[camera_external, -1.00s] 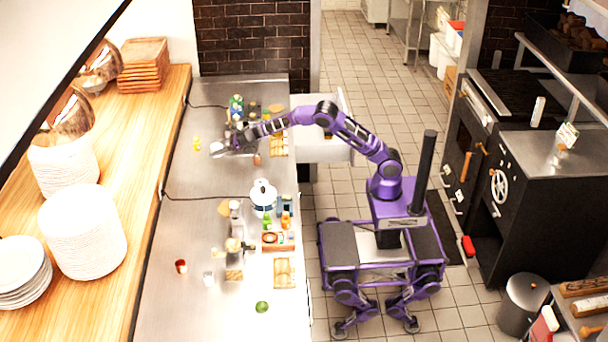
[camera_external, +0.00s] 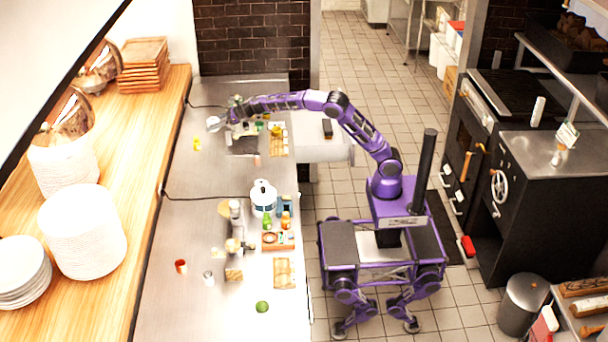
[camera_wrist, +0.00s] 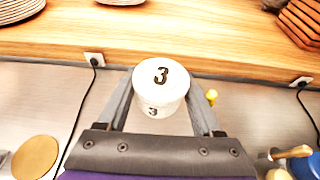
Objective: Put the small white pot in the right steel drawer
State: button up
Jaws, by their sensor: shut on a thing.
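The small white pot (camera_wrist: 160,88), marked with a black "3", is between the two fingers of my gripper (camera_wrist: 161,104) in the wrist view. My gripper is shut on its sides, and the pot appears upright. In the external view the pot (camera_external: 213,124) is at the tip of my gripper (camera_external: 224,125), over the far part of the steel counter, apparently raised above it. A steel drawer (camera_external: 320,150) stands pulled out from the counter's front, under my arm. A dark object lies in or at it; my arm hides part of the drawer.
A blue-and-white lidded pot (camera_external: 263,198), bottles and a wooden tray (camera_external: 278,240) crowd the counter's front middle. A small yellow item (camera_external: 197,144) lies near the gripper. A wooden shelf (camera_external: 150,150) with plate stacks runs behind. The counter's back strip is mostly clear.

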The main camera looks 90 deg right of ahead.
jog(key=s+d+m+h, duration=0.1)
jog(key=s+d+h, duration=0.15)
jog(key=d, duration=0.55)
jog(key=s+d+m+h, duration=0.1)
jog(key=s+d+m, duration=0.15)
jog(key=d, duration=0.65)
jog(key=m+g+h+b, duration=0.3)
jog(key=m+g+h, duration=0.3)
jog(key=m+h, duration=0.2)
send_over(303, 134)
jog(key=f+b, duration=0.1)
jog(key=f, duration=3.8)
jog(key=shift+d+b, duration=0.2)
jog(key=shift+b, duration=0.1)
jog(key=shift+f, duration=0.15)
jog(key=shift+f, duration=0.15)
jog(key=o, duration=1.5)
